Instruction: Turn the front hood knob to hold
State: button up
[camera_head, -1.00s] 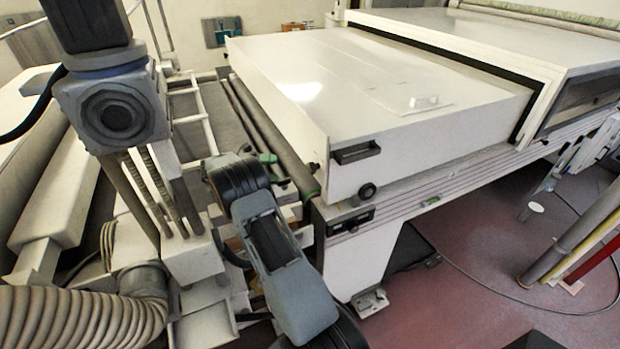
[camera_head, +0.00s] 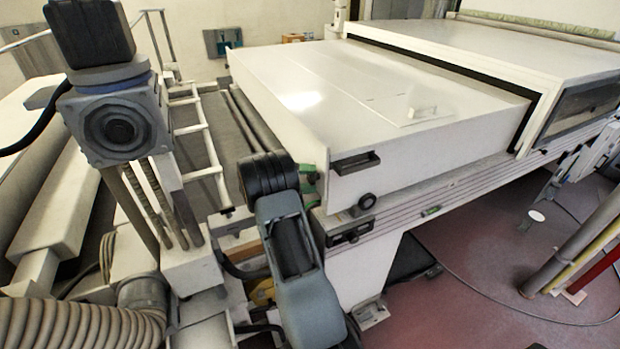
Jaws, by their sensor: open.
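The front hood (camera_head: 440,138) is a large white box cover on the machine, and it looks closed. A round dark knob (camera_head: 367,202) sits low on its front face, near the left corner. Its setting is too small to read. My arm comes up from the bottom, left of the knob. Its dark wrist joint hides much of my gripper (camera_head: 309,186), whose green-tipped parts show just right of the wrist, by the hood's left front corner. My gripper is open, left of the knob and apart from it, with nothing seen in it.
A dark handle (camera_head: 355,163) juts out above the knob. A dark panel (camera_head: 350,234) is on the frame below. A ladder-like white rail (camera_head: 205,150) and a ribbed hose (camera_head: 70,326) stand left.

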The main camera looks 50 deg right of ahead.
jog(key=c, duration=0.9)
jog(key=shift+d, duration=0.2)
jog(key=shift+a+r+m+t+p, duration=0.1)
jog(key=shift+a+m+t+p, duration=0.15)
jog(key=shift+m+p, duration=0.25)
jog(key=shift+m+t+y+p, duration=0.4)
jog(key=shift+m+p, duration=0.25)
jog(key=shift+m, duration=0.35)
jog(key=m+t, duration=0.2)
jog(key=m, duration=0.2)
jog(key=shift+p, duration=0.4)
jog(key=shift+m, duration=0.3)
jog(key=o, duration=0.9)
